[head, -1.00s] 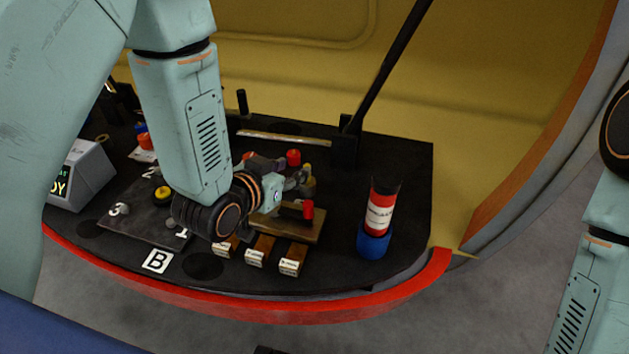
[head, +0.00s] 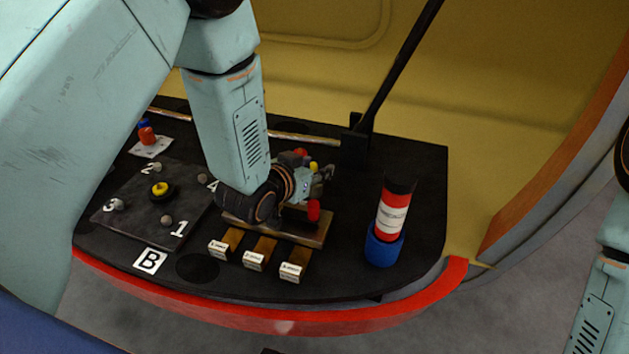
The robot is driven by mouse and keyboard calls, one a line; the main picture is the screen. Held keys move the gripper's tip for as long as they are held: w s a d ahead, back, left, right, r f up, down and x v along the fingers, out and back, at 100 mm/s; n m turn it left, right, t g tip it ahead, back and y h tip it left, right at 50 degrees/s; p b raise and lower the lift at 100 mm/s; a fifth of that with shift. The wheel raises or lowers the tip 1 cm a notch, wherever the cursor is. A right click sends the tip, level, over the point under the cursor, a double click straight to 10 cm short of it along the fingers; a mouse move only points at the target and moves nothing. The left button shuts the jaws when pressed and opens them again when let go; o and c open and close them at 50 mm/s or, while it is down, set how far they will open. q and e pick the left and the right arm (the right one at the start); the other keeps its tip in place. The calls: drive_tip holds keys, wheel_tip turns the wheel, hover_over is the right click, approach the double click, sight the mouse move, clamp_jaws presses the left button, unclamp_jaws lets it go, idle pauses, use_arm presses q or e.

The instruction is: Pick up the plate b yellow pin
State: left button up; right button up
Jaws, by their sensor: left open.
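Plate B (head: 132,215) is a dark square plate with numbers 1 to 4, beside a white "B" label (head: 150,262). A round yellow knob (head: 161,188) sits at its middle on a black ring. My left gripper (head: 326,176) is open, to the right of the plate, over a wooden rack (head: 290,229). A small yellow pin top (head: 314,167) shows right at the gripper, partly hidden by it. A red pin (head: 313,211) stands on the rack just below the gripper. I cannot tell whether the fingers touch any pin. My right gripper is out of frame.
Several labelled wooden tabs (head: 290,272) stick out from the rack's front. A red and white cylinder (head: 393,213) stands in a blue holder (head: 383,249) to the right. A black lever (head: 395,65) rises behind. The table edge is red (head: 300,323).

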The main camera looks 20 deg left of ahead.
use_arm(q)
drive_tip(key=shift+w+a, duration=0.1)
drive_tip(key=shift+w, duration=0.05)
drive_tip(key=shift+c, duration=0.2)
clamp_jaws()
